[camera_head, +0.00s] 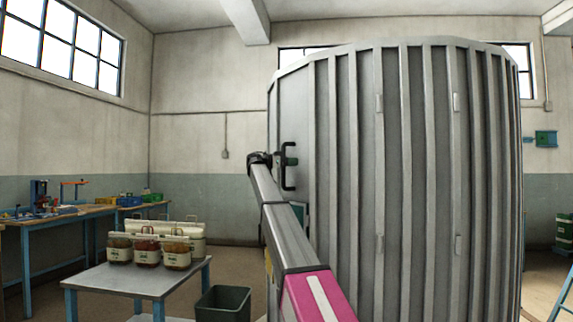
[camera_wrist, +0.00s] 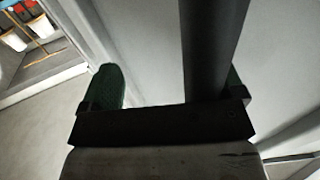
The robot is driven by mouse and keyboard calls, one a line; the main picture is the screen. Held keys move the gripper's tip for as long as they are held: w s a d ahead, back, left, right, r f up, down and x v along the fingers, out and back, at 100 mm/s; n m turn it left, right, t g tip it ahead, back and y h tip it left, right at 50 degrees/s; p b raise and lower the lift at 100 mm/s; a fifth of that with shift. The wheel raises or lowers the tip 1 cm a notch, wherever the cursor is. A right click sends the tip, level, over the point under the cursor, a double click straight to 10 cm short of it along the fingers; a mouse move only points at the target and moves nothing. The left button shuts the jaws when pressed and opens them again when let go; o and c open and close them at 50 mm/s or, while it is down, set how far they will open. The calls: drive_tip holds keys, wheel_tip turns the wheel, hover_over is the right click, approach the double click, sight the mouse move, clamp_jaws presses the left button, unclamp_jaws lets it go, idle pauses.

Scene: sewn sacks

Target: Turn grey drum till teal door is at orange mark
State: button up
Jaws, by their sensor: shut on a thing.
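The grey drum (camera_head: 418,180) is a tall ribbed cylinder filling the right half of the head view. A black upright bar handle (camera_head: 287,180) stands on its left side. My gripper (camera_head: 290,161) is shut on this handle. In the wrist view the dark bar (camera_wrist: 210,50) runs between the green fingers of my gripper (camera_wrist: 170,78), nearer the right finger. I cannot make out the orange mark.
A grey-topped table (camera_head: 140,281) with several jars and a cream container (camera_head: 187,240) stands at left. A dark green bin (camera_head: 223,303) is on the floor beside it. A workbench (camera_head: 80,215) with tools lines the left wall. A blue ladder edge (camera_head: 563,298) shows at far right.

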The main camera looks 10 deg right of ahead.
drive_tip(key=shift+s+d, duration=0.2)
drive_tip(key=c, duration=0.4)
drive_tip(key=shift+w+a, duration=0.2)
drive_tip(key=shift+s+a, duration=0.2)
drive_tip(key=shift+a, duration=2.5)
drive_tip(key=shift+s+a, duration=0.2)
drive_tip(key=shift+a, duration=2.45)
